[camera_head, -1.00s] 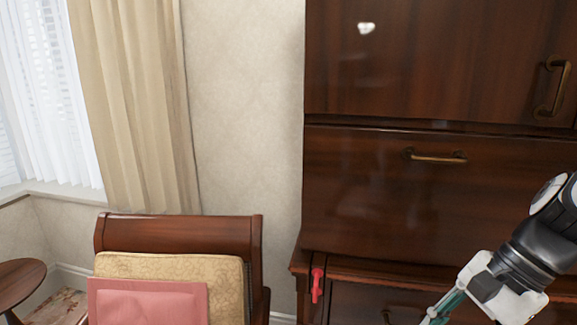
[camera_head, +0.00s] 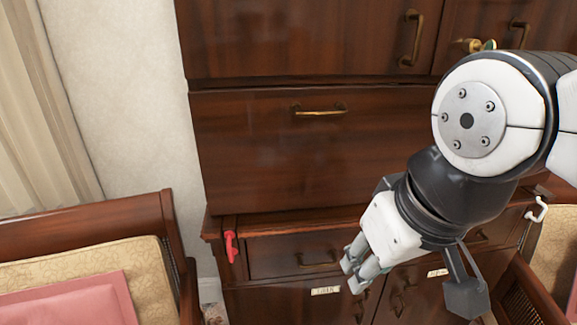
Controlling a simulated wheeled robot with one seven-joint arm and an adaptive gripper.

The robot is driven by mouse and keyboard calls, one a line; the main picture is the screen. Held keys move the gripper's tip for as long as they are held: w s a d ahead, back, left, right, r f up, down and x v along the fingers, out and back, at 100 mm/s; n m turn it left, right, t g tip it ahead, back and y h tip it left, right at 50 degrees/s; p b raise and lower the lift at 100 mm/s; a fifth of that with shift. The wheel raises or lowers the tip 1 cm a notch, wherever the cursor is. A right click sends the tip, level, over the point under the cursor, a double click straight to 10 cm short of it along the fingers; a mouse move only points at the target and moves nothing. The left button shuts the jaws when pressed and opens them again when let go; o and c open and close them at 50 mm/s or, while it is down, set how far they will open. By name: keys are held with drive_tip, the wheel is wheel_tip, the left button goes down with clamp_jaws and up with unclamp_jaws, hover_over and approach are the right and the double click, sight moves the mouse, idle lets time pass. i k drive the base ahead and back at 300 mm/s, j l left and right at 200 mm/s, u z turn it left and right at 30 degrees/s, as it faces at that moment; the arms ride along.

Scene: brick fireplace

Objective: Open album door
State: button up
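A dark wooden cabinet has two lower doors with small pale labels. The left lower door (camera_head: 285,307) has its label (camera_head: 325,290) near its top right corner, and the right lower door has another label (camera_head: 437,272). The lettering is too small to read surely, so I cannot tell which one is the album door. Both look shut. Small handles show near the seam between them. My gripper (camera_head: 352,274) points down and left in front of the cabinet, near the left label. Its fingers are close together with nothing visible in them; whether they touch is unclear.
Above are a drawer with a handle (camera_head: 303,260), a wide front panel (camera_head: 320,140) and upper doors. A red hook-like piece (camera_head: 231,246) is at the cabinet's left. A cushioned chair (camera_head: 90,225) stands left; another chair (camera_head: 553,250) is close at right.

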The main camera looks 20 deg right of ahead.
sight(426, 304)
drive_tip(key=z, duration=1.25)
drive_tip(key=k+j, duration=0.2)
drive_tip(key=j, duration=0.15)
drive_tip(key=k+j+z, duration=0.15)
drive_tip(key=j, duration=0.2)
drive_tip(key=k+j, duration=0.2)
drive_tip(key=j, duration=0.15)
drive_tip(key=z, duration=0.05)
